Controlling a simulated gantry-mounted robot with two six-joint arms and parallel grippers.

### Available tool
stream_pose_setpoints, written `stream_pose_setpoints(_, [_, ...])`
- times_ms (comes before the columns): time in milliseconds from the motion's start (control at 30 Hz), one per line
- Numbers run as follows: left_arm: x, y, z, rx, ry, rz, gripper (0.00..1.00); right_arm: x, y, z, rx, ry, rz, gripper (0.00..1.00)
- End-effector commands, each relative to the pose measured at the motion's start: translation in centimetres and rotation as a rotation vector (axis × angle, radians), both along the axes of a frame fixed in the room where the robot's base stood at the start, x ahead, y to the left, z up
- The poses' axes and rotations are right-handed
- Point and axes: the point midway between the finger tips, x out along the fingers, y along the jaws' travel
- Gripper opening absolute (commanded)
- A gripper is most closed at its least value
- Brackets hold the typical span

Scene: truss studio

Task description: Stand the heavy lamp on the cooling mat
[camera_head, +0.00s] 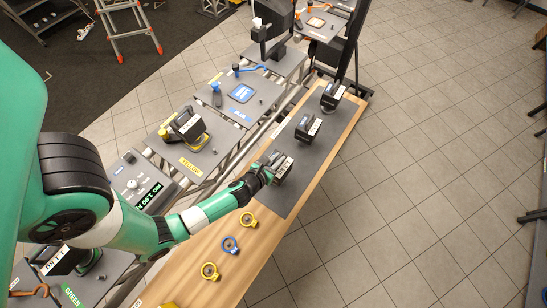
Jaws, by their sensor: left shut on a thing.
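Three dark, boxy lamps with pale labels stand in a row on a dark grey mat (288,196), which lies on a wooden bench top. They are the near lamp (282,166), the middle lamp (308,128) and the far lamp (332,96). The labels are too small to read, so I cannot tell which one is heavy. My left gripper (263,174) is shut on the near lamp at its left side. The fingers are dark and partly hidden against it. I cannot tell whether the lamp touches the mat. My right gripper is not in view.
Left of the bench, a rail carries grey plates, including one marked yellow (208,150) with another dark lamp (187,125) and one marked blue (240,93).

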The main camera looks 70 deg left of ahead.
Motion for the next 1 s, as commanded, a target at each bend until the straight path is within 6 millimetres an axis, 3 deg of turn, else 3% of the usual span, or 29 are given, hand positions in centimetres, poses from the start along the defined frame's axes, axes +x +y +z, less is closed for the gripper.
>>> stream_pose_setpoints(200, [0.5,0.3,-0.2,0.004,-0.007,-0.003,0.0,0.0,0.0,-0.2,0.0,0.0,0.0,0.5])
stream_pose_setpoints(433, [0.7,0.5,-3.6,0.004,-0.006,-0.003,0.0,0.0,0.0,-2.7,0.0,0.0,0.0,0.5])
stream_pose_setpoints(733, [0.6,0.5,-3.5,0.004,-0.006,-0.003,0.0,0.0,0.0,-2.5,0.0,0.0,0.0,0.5])
stream_pose_setpoints(767, [0.4,0.4,-3.8,0.0,0.001,0.0,0.2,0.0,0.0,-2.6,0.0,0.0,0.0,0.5])
stream_pose_setpoints(900, [0.4,0.4,-3.8,0.0,0.001,0.0,0.45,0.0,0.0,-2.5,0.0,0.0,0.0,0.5])
stream_pose_setpoints(1000, [0.4,0.5,-3.8,0.0,0.001,0.0,0.46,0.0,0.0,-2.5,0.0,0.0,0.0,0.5])
